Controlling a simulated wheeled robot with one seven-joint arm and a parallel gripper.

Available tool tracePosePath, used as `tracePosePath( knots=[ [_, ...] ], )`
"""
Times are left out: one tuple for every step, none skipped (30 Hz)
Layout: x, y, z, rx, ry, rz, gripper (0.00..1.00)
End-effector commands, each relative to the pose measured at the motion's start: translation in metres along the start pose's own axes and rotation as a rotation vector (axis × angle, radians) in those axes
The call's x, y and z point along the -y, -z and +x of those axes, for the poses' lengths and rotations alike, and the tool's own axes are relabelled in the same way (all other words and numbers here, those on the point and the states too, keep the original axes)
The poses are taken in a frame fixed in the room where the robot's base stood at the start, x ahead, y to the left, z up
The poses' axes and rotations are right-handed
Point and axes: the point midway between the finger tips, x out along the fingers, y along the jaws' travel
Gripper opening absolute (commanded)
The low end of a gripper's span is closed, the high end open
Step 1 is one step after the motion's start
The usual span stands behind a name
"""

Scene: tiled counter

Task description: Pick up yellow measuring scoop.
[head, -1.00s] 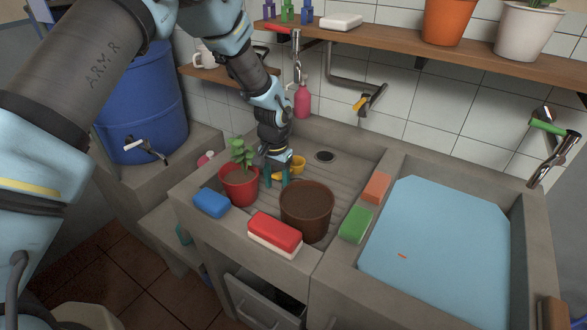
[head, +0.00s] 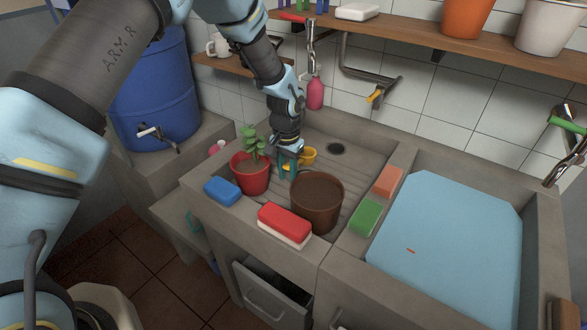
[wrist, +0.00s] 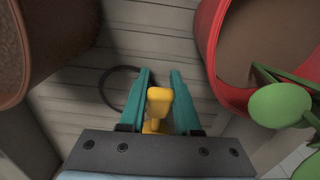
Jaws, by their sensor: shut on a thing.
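The yellow measuring scoop (head: 308,155) is in the ribbed sink basin, behind the brown pot and right of the red plant pot. In the wrist view its yellow handle (wrist: 158,104) stands between my two teal fingers. My gripper (head: 288,166) points down into the basin and is shut on the scoop. The fingertips (wrist: 160,76) also show in the wrist view. The scoop's lower part is mostly hidden by my gripper's body there. I cannot tell whether the scoop touches the basin floor.
The brown pot (head: 317,205) and the red plant pot (head: 250,177) stand close on either side. A blue sponge (head: 222,191), a red-and-white sponge (head: 284,224) and a green sponge (head: 366,216) lie on the ledges. A pink bottle (head: 315,93) stands at the back.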

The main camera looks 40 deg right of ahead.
Motion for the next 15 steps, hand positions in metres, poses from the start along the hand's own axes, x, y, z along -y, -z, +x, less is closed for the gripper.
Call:
tracePosePath(
  knots=[
    [0.000,0.000,-0.002,-0.001,0.000,0.000,0.00],
    [0.000,0.001,-0.004,-0.002,0.000,0.000,0.00],
    [0.000,0.001,-0.007,-0.002,0.000,-0.001,0.00],
    [0.001,0.001,-0.009,-0.002,0.001,-0.001,0.00],
    [0.001,0.001,-0.012,-0.003,0.000,-0.001,0.00],
    [0.001,0.001,-0.017,-0.004,0.000,-0.002,0.00],
    [0.001,0.001,-0.022,-0.005,0.001,-0.002,0.00],
    [0.001,0.001,-0.026,-0.004,0.001,-0.002,0.00],
    [0.001,0.001,-0.035,-0.006,0.001,-0.002,0.00],
    [0.001,0.001,-0.041,-0.005,0.002,-0.002,0.00],
    [0.001,0.001,-0.049,-0.006,0.002,-0.002,0.00],
    [0.001,0.001,-0.058,-0.006,0.001,-0.001,0.00],
    [0.001,0.002,-0.066,-0.007,0.001,-0.001,0.00],
    [0.001,0.001,-0.073,-0.006,0.001,-0.001,0.00],
    [0.001,0.001,-0.082,-0.006,0.001,-0.001,0.00]
  ],
)
